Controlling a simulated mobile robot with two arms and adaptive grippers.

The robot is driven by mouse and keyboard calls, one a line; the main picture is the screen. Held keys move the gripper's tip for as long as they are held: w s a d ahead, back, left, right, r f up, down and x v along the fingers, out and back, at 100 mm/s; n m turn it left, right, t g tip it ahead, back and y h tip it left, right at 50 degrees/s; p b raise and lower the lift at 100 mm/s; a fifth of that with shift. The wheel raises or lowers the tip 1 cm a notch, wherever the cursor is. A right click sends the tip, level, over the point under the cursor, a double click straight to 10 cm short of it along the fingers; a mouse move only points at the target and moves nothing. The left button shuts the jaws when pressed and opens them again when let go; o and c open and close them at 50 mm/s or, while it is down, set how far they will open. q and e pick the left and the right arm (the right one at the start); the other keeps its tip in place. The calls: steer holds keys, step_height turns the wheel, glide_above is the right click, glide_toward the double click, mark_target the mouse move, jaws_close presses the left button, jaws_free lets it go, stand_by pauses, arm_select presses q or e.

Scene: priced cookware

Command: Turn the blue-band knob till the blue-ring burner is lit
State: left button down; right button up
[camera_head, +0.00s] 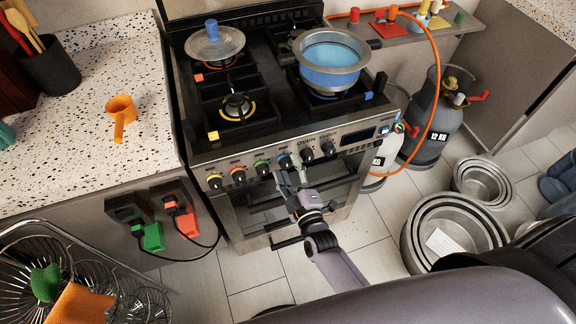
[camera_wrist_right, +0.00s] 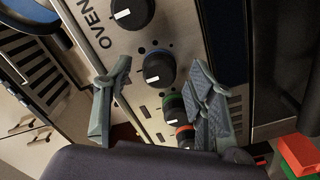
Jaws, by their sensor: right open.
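The blue-band knob (camera_head: 284,161) is on the stove's front panel, between the green-band knob (camera_head: 262,168) and a plain black knob (camera_head: 307,156). In the right wrist view the blue-band knob (camera_wrist_right: 159,70) lies between the two fingertips, with its white mark visible. My right gripper (camera_head: 285,178) is open in front of it; I cannot tell whether a finger touches it. The blue-ring burner (camera_head: 322,95) is at the front right of the hob, mostly hidden under a steel pot with blue inside (camera_head: 333,75). I see no clear flame there. My left gripper is out of view.
Red-band (camera_head: 238,174) and yellow-band (camera_head: 214,180) knobs are further left. The oven handle runs below the panel. Gas cylinders (camera_head: 437,115) and nested pots (camera_head: 445,230) stand on the right.

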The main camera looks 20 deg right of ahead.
steer(key=shift+w, duration=0.5)
steer(key=c, duration=1.1)
steer(key=shift+c, duration=0.2)
